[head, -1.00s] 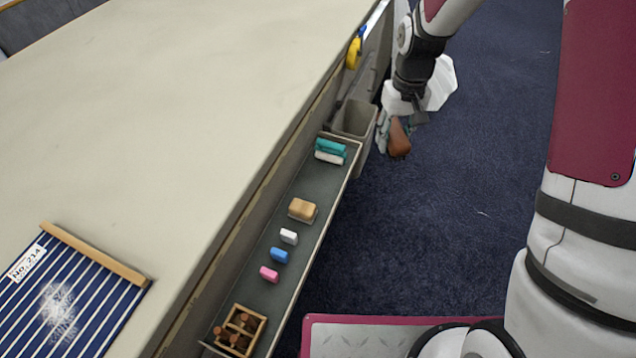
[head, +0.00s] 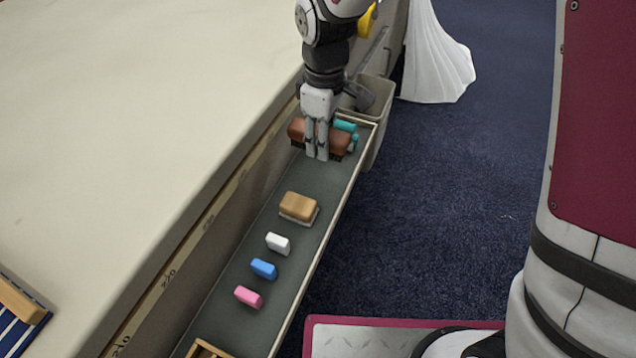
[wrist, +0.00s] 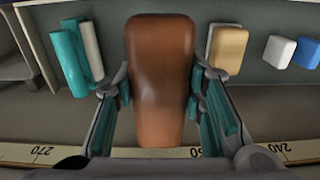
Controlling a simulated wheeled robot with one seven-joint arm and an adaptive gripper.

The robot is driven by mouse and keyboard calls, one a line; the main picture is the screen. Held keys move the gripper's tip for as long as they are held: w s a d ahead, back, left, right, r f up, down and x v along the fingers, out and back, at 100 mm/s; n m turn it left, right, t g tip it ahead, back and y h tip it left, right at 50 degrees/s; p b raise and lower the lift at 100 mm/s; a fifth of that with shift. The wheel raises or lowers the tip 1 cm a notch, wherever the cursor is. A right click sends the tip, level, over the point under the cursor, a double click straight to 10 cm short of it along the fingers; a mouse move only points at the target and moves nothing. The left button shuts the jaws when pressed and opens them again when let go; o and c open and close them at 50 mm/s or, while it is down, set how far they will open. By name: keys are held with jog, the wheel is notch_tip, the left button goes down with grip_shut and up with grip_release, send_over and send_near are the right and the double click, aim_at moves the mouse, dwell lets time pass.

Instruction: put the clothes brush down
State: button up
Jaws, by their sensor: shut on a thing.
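The clothes brush (head: 336,140) has a brown wooden back and dark bristles below. My gripper (head: 317,153) is shut on it across its middle, at the far end of the long narrow tray (head: 235,245) along the table's side. In the wrist view the brush's brown back (wrist: 161,80) lies between the two fingers of my gripper (wrist: 160,100). The bristles are hidden there. The brush is over the tray; I cannot tell whether it touches the tray floor.
Teal and white pieces (wrist: 75,55) lie close beside the brush on one side. A tan block (head: 298,207), then white (head: 278,243), blue (head: 264,269) and pink (head: 248,296) pieces lie nearer. A grey bin (head: 375,100) stands beyond the tray's end. Bare tray floor lies between brush and tan block.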

aim_at(321, 180)
jog(key=shift+s+a+f, duration=0.1)
jog(key=shift+a+f, duration=0.1)
jog(key=shift+f, duration=0.2)
notch_tip(321, 180, down, 9)
jog(key=shift+f+b, duration=0.2)
jog(key=shift+b, duration=1.05)
jog(key=shift+f, duration=0.1)
jog(key=o, duration=1.3)
notch_tip(321, 180, up, 12)
jog(key=p, duration=0.3)
